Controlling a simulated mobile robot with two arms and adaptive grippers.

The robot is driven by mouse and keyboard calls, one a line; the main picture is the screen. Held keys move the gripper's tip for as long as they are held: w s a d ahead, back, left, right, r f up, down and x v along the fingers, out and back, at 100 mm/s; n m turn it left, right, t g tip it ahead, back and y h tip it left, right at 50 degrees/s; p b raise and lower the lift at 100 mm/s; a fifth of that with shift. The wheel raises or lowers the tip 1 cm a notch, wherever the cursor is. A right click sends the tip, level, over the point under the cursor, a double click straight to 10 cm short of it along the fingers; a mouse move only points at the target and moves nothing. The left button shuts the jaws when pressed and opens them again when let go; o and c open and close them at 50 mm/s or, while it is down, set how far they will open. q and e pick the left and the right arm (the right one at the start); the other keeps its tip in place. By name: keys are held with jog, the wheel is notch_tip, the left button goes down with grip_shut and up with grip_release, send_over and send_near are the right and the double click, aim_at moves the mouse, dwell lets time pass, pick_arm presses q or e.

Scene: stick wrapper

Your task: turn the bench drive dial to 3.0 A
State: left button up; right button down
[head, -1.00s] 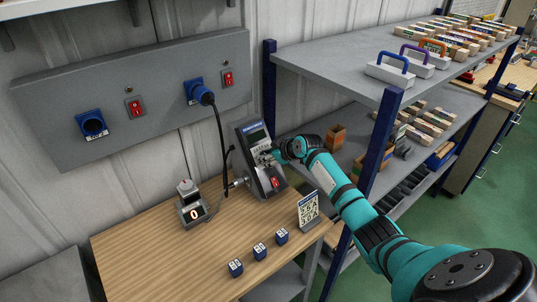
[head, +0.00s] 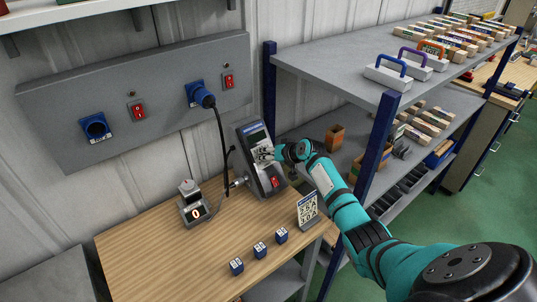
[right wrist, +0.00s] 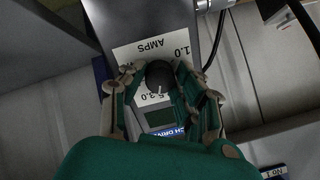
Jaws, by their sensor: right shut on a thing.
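The bench drive (head: 270,172) is a grey sloped box with a screen and a red switch, standing at the back right of the wooden bench. Its black round dial (right wrist: 159,73) shows in the right wrist view on a white scale plate (right wrist: 126,54) marked AMPS. The dial's white mark points down in that view, near the partly covered digits by "3.0"; the exact value cannot be read. My right gripper (right wrist: 160,82) is shut on the dial, one finger on each side. In the head view my right gripper (head: 268,154) hides the dial. My left gripper is not in view.
Several blue blocks (head: 260,250) and a printed card stand (head: 308,209) are on the bench (head: 150,245). A metal shelf (head: 340,75) stands close on the right.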

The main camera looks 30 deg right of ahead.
jog(key=m+p, duration=0.1)
jog(key=m, duration=0.2)
jog(key=shift+m, duration=0.4)
dwell(0.4)
jog(key=c, duration=0.9)
grip_release()
jog(key=shift+c, duration=0.2)
jog(key=shift+s+r, duration=0.1)
jog(key=shift+s, duration=0.05)
jog(key=v, duration=1.1)
jog(key=shift+s, duration=0.45)
jog(key=shift+d, duration=0.1)
